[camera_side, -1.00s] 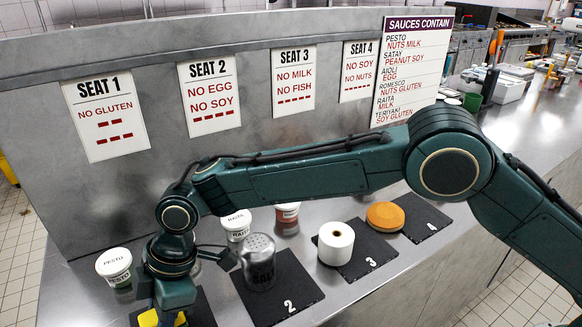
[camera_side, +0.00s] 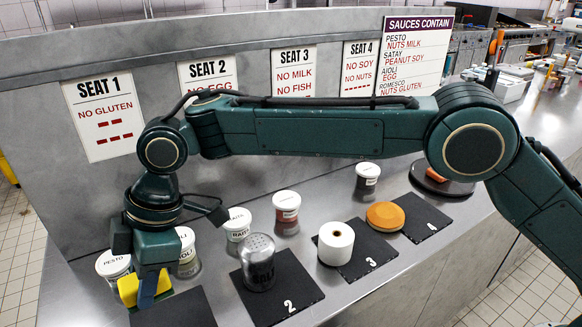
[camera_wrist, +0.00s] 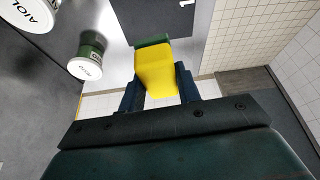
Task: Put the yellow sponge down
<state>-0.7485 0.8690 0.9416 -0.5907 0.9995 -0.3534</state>
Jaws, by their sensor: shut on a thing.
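The yellow sponge (camera_side: 129,289) has a green layer on one face. My gripper (camera_side: 149,291) is shut on it, at the far left of the counter in the side view. The sponge is held up above the front-left black mat (camera_side: 185,308), apart from it as far as I can tell. In the wrist view the sponge (camera_wrist: 155,70) sits between my two fingers (camera_wrist: 158,92), with its green edge at the far end. Part of the mat (camera_wrist: 150,22) shows beyond it.
A pesto pot (camera_side: 113,266) and an aioli pot (camera_side: 187,252) stand close behind my gripper. A raita pot (camera_side: 237,224) stands farther right.

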